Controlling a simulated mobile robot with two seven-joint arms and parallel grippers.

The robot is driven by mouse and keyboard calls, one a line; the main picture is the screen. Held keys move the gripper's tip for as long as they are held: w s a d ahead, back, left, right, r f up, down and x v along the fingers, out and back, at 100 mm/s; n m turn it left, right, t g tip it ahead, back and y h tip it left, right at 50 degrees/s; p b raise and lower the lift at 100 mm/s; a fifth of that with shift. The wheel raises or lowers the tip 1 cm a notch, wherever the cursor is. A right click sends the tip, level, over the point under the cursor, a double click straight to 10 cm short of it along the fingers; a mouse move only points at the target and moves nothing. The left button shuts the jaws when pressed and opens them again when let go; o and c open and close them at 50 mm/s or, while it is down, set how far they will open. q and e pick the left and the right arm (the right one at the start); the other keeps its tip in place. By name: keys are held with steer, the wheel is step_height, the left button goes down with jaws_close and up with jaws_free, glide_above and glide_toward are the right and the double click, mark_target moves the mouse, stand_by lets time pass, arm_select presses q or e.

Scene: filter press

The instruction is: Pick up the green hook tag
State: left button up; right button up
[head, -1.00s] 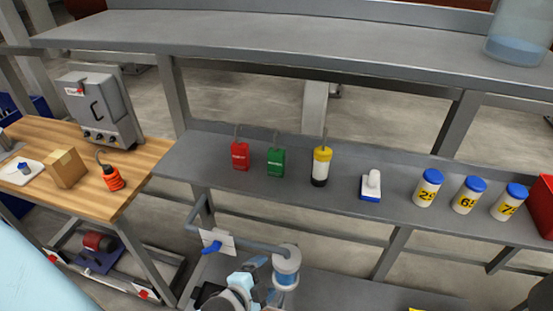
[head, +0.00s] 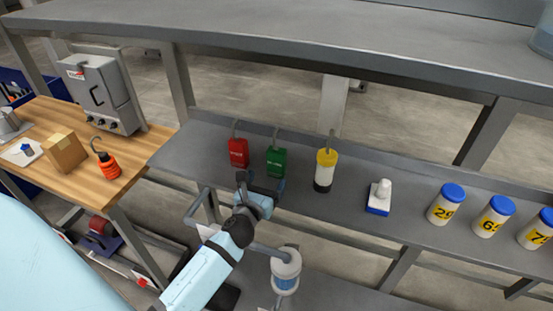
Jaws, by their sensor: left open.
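The green hook tag (head: 277,163) stands upright on the grey shelf (head: 340,205), its dark hook at the top. A red hook tag (head: 238,153) stands just to its left. My left gripper (head: 261,183) is open and empty at the shelf's front edge, its fingers pointing toward the shelf. One finger is just below the green tag and the other is below the red tag. I cannot tell whether the right finger touches the green tag. My right gripper is out of view.
A yellow, white and black hooked cylinder (head: 325,171) stands right of the green tag. A white and blue stamp-like block (head: 379,197) and several blue-lidded jars (head: 446,204) are farther right. An upper shelf (head: 300,45) overhangs behind. A wooden table (head: 120,178) is at left.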

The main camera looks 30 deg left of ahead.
mark_target(274, 166)
arm_select(q)
steer(key=x, duration=0.3)
steer(key=p+x, duration=0.1)
steer(key=x, duration=0.4)
steer(key=shift+w+f, duration=0.15)
steer(key=c, duration=1)
